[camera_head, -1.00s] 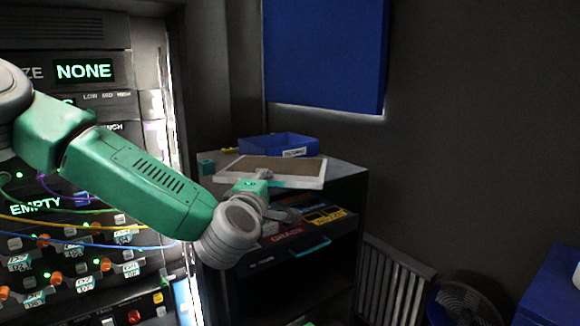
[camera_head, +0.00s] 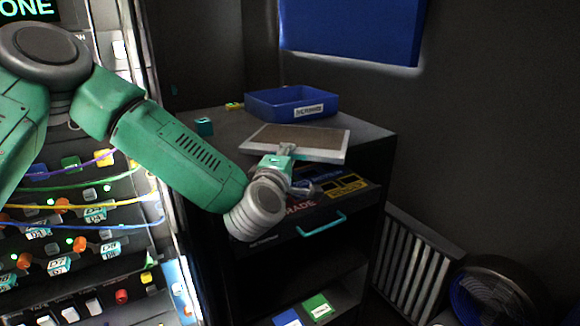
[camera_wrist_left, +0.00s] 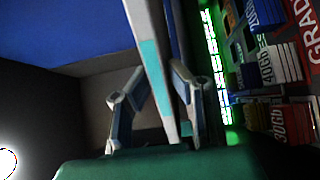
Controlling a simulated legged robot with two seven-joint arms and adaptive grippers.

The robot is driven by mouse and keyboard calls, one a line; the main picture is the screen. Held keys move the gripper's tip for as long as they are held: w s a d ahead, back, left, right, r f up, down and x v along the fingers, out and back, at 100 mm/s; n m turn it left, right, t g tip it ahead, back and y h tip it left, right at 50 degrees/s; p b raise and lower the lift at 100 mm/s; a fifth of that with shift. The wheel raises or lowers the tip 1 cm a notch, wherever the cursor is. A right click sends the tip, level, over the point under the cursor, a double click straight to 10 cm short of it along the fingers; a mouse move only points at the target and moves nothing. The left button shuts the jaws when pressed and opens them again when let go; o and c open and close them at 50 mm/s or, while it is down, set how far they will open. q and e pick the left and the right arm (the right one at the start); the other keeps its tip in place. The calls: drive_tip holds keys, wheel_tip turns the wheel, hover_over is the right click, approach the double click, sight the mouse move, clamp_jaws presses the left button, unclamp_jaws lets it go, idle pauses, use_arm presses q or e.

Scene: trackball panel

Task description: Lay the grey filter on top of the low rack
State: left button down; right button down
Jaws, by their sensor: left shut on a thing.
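The grey filter (camera_head: 298,139) is a flat panel with a pale frame and a brownish-grey face. It lies roughly level over the front part of the dark low rack's top (camera_head: 368,131). I cannot tell whether it touches the top. My left gripper (camera_head: 284,160) is shut on the filter's near edge. In the left wrist view, the two fingers (camera_wrist_left: 157,92) stand on either side of the filter's pale edge (camera_wrist_left: 152,60), which has a teal patch. My right gripper is not in view.
A blue open bin (camera_head: 292,102) stands behind the filter on the rack top, and a small teal block (camera_head: 204,126) to its left. An open drawer with a teal handle (camera_head: 322,224) juts out below. A lit panel with cables (camera_head: 75,215) is at left.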

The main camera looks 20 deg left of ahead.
use_arm(q)
drive_tip(key=f, duration=0.1)
drive_tip(key=a+f, duration=0.1)
drive_tip(key=shift+s+f, duration=0.1)
drive_tip(key=shift+f, duration=0.3)
drive_tip(key=c, duration=1.6)
unclamp_jaws()
drive_tip(key=shift+o, duration=0.5)
drive_tip(key=shift+d, duration=0.3)
